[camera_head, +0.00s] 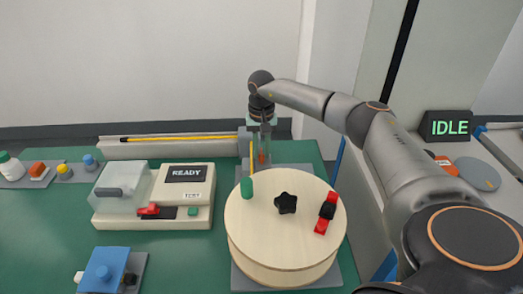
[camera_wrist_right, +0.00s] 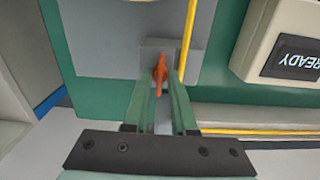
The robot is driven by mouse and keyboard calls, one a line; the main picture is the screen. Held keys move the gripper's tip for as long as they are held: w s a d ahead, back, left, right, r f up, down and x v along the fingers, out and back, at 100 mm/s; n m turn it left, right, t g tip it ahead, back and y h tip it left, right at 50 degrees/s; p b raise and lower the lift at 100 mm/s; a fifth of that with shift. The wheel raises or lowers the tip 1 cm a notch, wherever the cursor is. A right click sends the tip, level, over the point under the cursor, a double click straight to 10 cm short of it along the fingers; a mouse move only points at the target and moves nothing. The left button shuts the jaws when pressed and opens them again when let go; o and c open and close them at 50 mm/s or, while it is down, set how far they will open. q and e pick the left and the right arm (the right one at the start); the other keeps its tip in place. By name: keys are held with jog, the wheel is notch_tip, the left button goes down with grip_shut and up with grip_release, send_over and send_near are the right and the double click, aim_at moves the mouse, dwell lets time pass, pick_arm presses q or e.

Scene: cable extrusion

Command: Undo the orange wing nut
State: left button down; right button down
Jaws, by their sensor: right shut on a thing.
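The orange wing nut (camera_wrist_right: 159,75) sits between the fingertips of my right gripper (camera_wrist_right: 161,80) in the right wrist view. Both green fingers close on it from its two sides. It is against a small grey block, and its thread is hidden. In the head view my right arm reaches from the right to the back of the table, with the right gripper (camera_head: 262,148) pointing down. A bit of the orange nut (camera_head: 262,158) shows between its fingers there. My left gripper is not in view.
A wooden reel (camera_head: 262,235) with a black star knob stands just in front of the right gripper. A yellow cable (camera_head: 180,138) runs along a grey trough on the left. A tester (camera_head: 180,212) reading READY stands at left. A sign (camera_head: 448,127) reads IDLE.

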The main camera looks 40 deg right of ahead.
dwell(0.3)
jog(key=c, duration=0.7)
grip_release()
notch_tip(320, 180, up, 13)
jog(key=shift+f, duration=0.2)
dwell(0.4)
